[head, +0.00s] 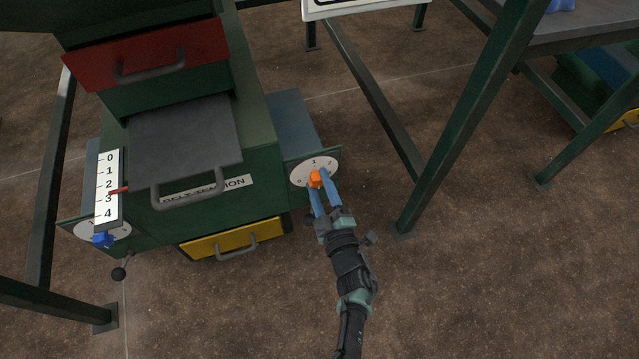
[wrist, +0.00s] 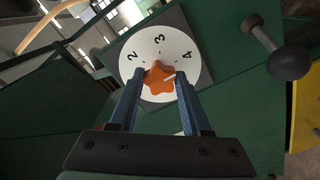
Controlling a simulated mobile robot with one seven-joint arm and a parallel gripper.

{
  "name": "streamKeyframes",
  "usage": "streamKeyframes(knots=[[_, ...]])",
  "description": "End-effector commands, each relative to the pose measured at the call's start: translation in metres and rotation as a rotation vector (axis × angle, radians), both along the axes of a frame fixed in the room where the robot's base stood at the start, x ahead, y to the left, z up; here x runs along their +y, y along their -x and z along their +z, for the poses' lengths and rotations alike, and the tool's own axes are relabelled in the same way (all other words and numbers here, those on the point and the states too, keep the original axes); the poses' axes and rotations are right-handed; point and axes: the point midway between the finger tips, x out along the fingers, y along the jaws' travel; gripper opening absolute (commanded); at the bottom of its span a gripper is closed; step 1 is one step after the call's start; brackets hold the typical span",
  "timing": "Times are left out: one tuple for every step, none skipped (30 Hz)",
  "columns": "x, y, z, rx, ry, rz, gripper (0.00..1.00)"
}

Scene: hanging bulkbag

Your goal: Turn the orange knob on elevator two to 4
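The orange knob (wrist: 159,80) is star-shaped and sits on a round white dial (wrist: 158,46) on the dark green machine. In the wrist view the dial's 2, 3 and 4 show. In the head view the orange knob (head: 316,179) is partly covered by my gripper (head: 317,188). The blue fingers of my gripper (wrist: 160,92) lie on both sides of the knob and appear closed against it. No elevator label is readable.
A blue knob (head: 103,240) on another dial is at the machine's left. A vertical 0–4 scale (head: 108,190) has a red pointer near 2. A grey tray (head: 180,140), red drawer (head: 150,58) and yellow drawer (head: 225,242) face forward. A green post (head: 460,125) stands right of my gripper.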

Motion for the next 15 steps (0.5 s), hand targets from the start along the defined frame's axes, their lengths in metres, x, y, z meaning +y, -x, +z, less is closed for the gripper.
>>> streamKeyframes(knots=[[0.0003, 0.001, -0.001, 0.002, 0.0, 0.001, 0.56], [0.0003, 0.0009, -0.0009, 0.001, 0.0, 0.001, 0.62], [0.0003, 0.0008, -0.0009, 0.001, 0.0, 0.001, 0.69], [0.0002, 0.0007, -0.0008, 0.001, 0.0, 0.001, 0.74], [0.0002, 0.0006, -0.0007, 0.001, 0.0, 0.001, 0.78], [0.0002, 0.0005, -0.0006, 0.0, 0.001, 0.001, 0.78], [0.0001, 0.0005, -0.0005, 0.0, 0.001, 0.001, 0.78], [0.0001, 0.0004, -0.0005, 0.0, 0.001, 0.001, 0.78], [0.0002, 0.0003, -0.0003, 0.0, 0.001, 0.001, 0.78], [0.0002, 0.0003, -0.0003, 0.0, 0.001, 0.001, 0.78], [0.0001, 0.0001, -0.0002, 0.0, 0.001, 0.001, 0.78], [0.0001, 0.0002, -0.0002, 0.0, 0.001, 0.001, 0.78], [-0.0001, 0.0006, -0.0001, 0.001, 0.001, 0.0, 0.78], [-0.0004, 0.0014, 0.0001, 0.001, 0.001, 0.0, 0.78], [-0.0013, 0.0034, 0.0006, 0.001, 0.001, 0.0, 0.78]])
